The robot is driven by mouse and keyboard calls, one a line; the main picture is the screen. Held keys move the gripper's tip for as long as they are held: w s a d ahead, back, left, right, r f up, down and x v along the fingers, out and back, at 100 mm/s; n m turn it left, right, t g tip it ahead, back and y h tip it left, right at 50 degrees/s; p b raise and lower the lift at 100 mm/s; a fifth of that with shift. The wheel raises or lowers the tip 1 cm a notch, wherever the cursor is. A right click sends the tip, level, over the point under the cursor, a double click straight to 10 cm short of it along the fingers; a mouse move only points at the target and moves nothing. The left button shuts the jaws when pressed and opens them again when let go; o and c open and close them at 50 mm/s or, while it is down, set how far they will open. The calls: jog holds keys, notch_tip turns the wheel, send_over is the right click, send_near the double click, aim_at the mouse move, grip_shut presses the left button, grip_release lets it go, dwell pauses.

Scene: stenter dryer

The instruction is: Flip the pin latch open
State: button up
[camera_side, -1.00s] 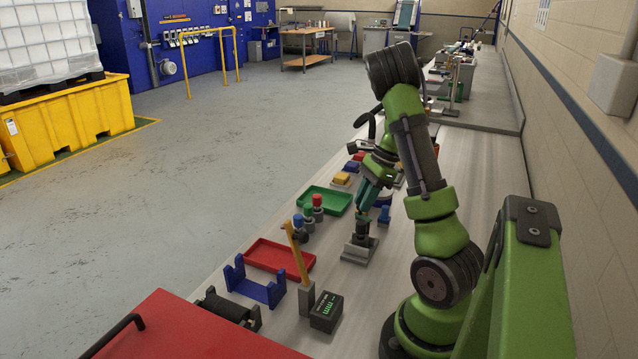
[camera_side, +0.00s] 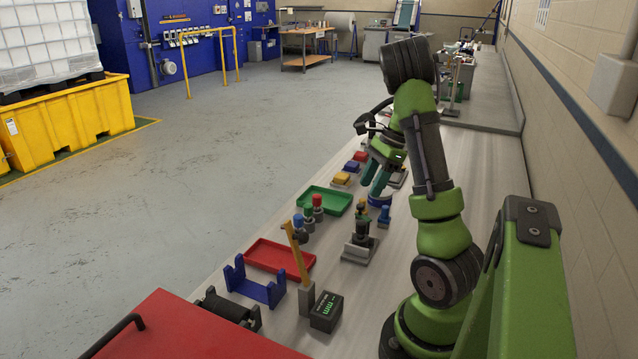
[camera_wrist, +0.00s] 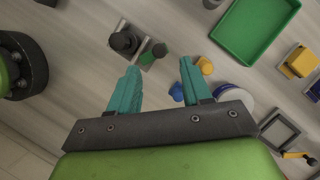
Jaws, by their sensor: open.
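A small fixture with a dark upright post (camera_side: 362,230) on a grey plate stands on the bench. It looks like the pin latch, but I cannot be sure. In the wrist view its black round top (camera_wrist: 123,40) and a green piece beside it show at the upper left. Whether it is flipped open cannot be told. My gripper (camera_side: 371,187) has two teal fingers, apart and empty, above and beyond the fixture.
A green tray (camera_side: 341,209) and a red tray (camera_side: 280,255) lie to the left. Several colored knobs (camera_side: 318,203) stand between them. A blue knob (camera_side: 384,215) is right of the fixture. A yellow lever (camera_side: 297,255) and a black display box (camera_side: 327,311) are nearer the camera.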

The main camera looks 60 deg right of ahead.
jog(key=v, duration=1.2)
jog(key=shift+w+a, duration=0.15)
jog(key=w+a+r+n, duration=0.1)
jog(key=w+a+n, duration=0.35)
jog(key=a, duration=0.45)
jog(key=w+a+n, duration=0.4)
jog(key=a+n, duration=0.2)
jog(key=a, duration=0.2)
jog(key=s+a+n+t, duration=0.1)
jog(key=a+n+t, duration=0.1)
jog(key=a+n, duration=0.4)
jog(key=s+a+f+n+t+h, duration=0.1)
jog(key=a+n, duration=0.5)
jog(key=a, duration=0.8)
jog(key=shift+s+a+n+t, duration=0.3)
jog(key=shift+s+n+t, duration=0.1)
jog(key=shift+s, duration=0.1)
